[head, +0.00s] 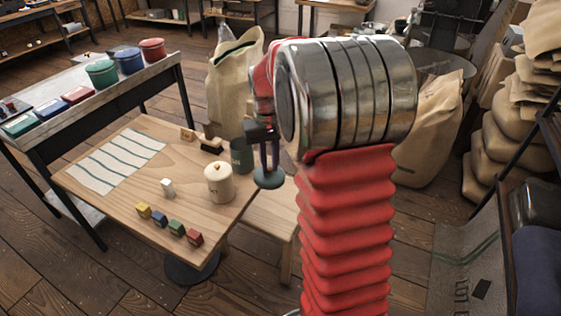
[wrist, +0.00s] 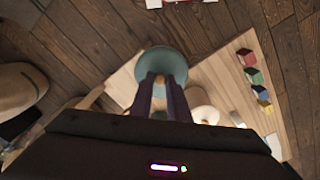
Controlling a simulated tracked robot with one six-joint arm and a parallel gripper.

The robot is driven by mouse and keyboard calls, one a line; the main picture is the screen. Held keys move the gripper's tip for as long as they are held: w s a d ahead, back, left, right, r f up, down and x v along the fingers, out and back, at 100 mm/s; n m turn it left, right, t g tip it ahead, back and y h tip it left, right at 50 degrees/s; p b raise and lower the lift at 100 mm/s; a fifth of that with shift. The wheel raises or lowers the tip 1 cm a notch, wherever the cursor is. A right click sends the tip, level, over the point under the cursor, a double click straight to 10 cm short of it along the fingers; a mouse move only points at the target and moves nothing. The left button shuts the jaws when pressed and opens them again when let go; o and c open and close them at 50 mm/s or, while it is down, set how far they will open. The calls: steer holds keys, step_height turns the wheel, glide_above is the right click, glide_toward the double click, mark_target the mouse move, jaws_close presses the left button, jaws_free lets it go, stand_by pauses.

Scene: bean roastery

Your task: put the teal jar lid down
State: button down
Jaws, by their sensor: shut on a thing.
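The teal jar lid (head: 268,181) is a round disc held at the end of my gripper (head: 269,162), near the right edge of the wooden table (head: 130,205). In the wrist view the lid (wrist: 162,62) sits between the two dark fingers of my gripper (wrist: 160,88), with a light knob between them. It appears raised, with table edge and floor behind it. A dark teal jar (head: 241,155) stands on the table just left of my gripper. I cannot tell whether it is open on top. The cream jar (head: 219,186) stands in front of it with its lid on.
A striped cloth (head: 117,160), a small white item (head: 167,187) and several coloured blocks (head: 177,227) lie on the table. Bare wood remains between them. A bench (head: 268,225) stands below at right. A side table (head: 60,95) holds coloured containers. Sacks (head: 430,130) stand behind my arm.

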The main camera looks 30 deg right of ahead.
steer(key=w+a+f+n, duration=0.1)
steer(key=w+a+f, duration=0.1)
steer(key=a, duration=0.7)
steer(key=w+a+f+n, duration=0.2)
steer(key=w+a+f, duration=0.1)
steer(key=a, duration=0.6)
steer(key=shift+w+f, duration=0.15)
steer(key=shift+f, duration=0.4)
